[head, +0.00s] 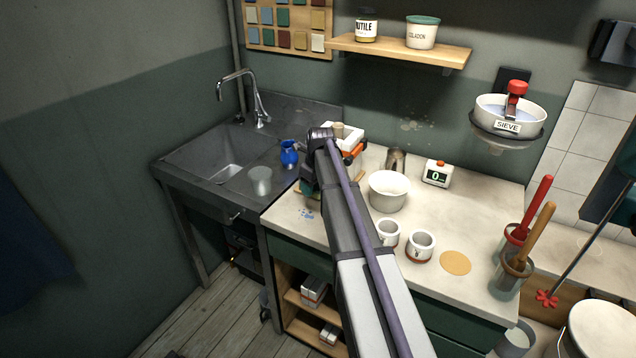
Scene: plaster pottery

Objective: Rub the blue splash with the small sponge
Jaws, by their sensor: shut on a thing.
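The blue splash (306,214) is a small patch of blue marks on the pale worktop (285,222), near its left end beside the sink. My gripper (304,188) points down just behind the splash, close to the worktop, and is largely hidden by my arm. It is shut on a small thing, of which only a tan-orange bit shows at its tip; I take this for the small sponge. I cannot tell whether it touches the worktop. The splash and the gripper tip look apart in the picture.
A white bowl (388,192), two mugs (420,246) and a timer (437,173) stand to the right. The worktop's front edge lies just before the splash.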

